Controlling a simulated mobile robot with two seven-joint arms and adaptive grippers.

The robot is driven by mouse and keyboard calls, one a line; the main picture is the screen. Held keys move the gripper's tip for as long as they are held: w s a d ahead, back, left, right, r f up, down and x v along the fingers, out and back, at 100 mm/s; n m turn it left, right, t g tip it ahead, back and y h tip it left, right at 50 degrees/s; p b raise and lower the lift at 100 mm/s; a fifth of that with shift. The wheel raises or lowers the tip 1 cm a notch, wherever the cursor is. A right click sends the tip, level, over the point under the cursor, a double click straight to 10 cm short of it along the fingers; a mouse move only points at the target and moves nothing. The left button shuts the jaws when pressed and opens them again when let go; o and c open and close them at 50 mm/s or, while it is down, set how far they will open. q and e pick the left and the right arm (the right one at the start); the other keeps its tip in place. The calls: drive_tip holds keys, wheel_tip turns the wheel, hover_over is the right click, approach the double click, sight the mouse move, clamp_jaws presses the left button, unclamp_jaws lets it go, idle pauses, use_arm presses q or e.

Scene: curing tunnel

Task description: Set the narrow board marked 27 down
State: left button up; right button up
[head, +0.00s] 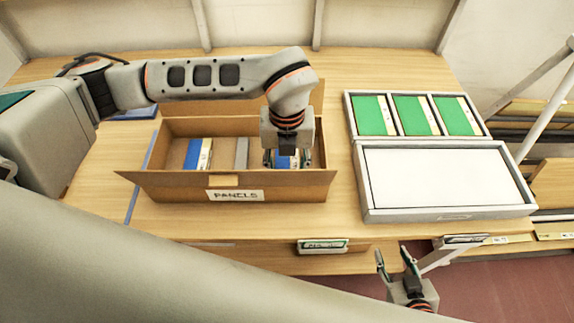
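An open cardboard box (160,185) labelled PANELS stands on the table. In it, a blue board with a pale, striped edge (205,155) shows at the left of a grey divider. A second blue board (287,162) stands in the right part, directly under my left gripper (287,158). The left gripper points down into the box with a finger on each side of this board. I cannot tell whether the fingers press on it. No number 27 is legible on either board. My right gripper (396,264) is open and empty, low in front of the table edge.
A white tray (350,118) with green boards in its three compartments stands at the right. A wide white tray (440,212) with a blank white surface is in front of it. A small label holder (322,246) is on the table's front edge.

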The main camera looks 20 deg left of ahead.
use_arm(q)
drive_tip(key=shift+o, duration=1.3)
drive_tip(key=shift+r, duration=0.1)
drive_tip(key=shift+r, duration=0.25)
wheel_tip(320, 180, up, 12)
drive_tip(key=b, duration=0.1)
drive_tip(key=shift+f, duration=0.15)
